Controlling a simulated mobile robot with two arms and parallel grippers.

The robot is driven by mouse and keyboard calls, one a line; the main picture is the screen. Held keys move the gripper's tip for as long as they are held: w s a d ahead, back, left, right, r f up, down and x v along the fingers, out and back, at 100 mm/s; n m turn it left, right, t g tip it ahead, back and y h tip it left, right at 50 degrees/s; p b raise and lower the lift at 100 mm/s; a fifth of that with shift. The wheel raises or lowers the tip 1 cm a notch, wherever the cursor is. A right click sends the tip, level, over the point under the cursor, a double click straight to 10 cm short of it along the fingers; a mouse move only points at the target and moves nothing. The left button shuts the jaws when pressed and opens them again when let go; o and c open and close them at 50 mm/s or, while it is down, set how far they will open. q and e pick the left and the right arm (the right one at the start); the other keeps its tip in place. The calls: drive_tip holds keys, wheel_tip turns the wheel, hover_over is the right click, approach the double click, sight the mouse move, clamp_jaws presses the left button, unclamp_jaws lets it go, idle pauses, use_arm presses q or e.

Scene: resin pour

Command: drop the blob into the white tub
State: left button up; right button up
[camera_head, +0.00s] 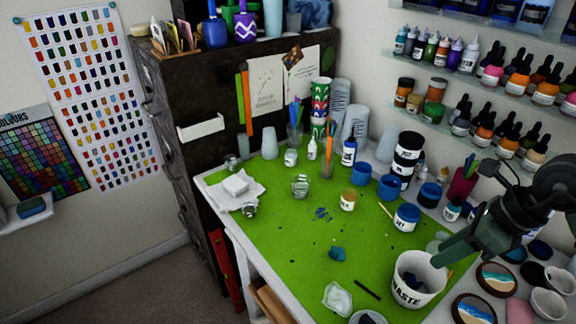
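A small dark blue blob (337,254) lies on the green mat (290,240), left of the white tub. The white tub (404,292), marked WASTE, stands upright at the front right of the mat. Something dark blue shows inside it, too small to make out. My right gripper (437,261) comes in from the right and points down to the left, by the tub's right rim. It is well apart from the blob on the mat. Its fingers are too small and dark to tell open from shut. My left gripper is out of view.
A clear, crumpled piece (338,299) and a dark stick (367,289) lie near the tub. Blue-lidded jars (406,217) and black jars (408,150) stand behind it. Round coasters (497,279) and cups (548,303) crowd the right. The mat's middle is mostly clear.

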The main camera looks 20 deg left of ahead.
drive_tip(key=b+v, duration=0.2)
drive_tip(key=v, duration=0.5)
drive_tip(key=shift+r, duration=0.4)
drive_tip(key=shift+d, duration=0.15)
